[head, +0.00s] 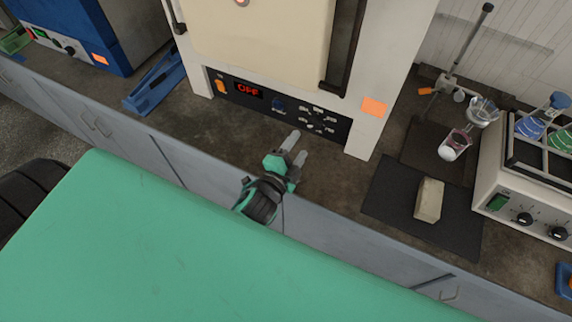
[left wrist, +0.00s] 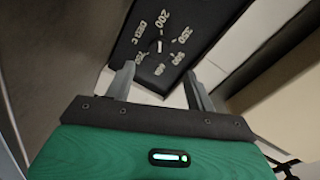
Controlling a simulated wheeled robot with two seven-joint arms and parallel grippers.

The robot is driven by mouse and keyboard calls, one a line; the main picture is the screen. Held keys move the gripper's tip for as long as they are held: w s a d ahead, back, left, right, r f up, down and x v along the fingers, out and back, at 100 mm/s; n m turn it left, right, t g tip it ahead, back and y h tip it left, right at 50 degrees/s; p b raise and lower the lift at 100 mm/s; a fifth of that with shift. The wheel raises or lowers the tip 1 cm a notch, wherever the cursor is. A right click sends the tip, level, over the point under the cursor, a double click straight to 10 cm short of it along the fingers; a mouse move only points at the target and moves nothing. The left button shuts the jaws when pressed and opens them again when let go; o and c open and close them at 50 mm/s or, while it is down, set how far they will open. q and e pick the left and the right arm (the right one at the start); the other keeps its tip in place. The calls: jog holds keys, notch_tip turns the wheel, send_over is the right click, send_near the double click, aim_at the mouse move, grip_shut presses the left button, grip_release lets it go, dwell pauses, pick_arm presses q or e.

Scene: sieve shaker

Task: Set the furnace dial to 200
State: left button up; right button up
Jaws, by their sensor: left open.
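The white furnace (head: 367,70) stands at the back of the counter. Its black control panel (head: 262,105) has a red display (head: 248,90) that reads OFF. The furnace dial (head: 317,122) is at the right part of the panel, ringed by white labels; it also shows in the left wrist view (left wrist: 160,46), with a white pointer mark and the 200 label (left wrist: 166,20) near the top of the ring. Which label the pointer marks is too small to tell. My left gripper (head: 296,148) is open and empty, in front of the panel and apart from the dial.
An orange switch (head: 221,86) sits at the panel's left end. A dark mat with a pale block (head: 428,200) lies to the right, near a shaker (head: 510,190) and glassware. A blue tool (head: 155,82) lies left.

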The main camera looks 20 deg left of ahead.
pick_arm(q)
jog(key=s, duration=0.4)
jog(key=s+b, duration=0.1)
jog(key=s, duration=0.1)
jog(key=shift+a+r, duration=0.15)
jog(key=shift+a, duration=0.1)
dwell(0.3)
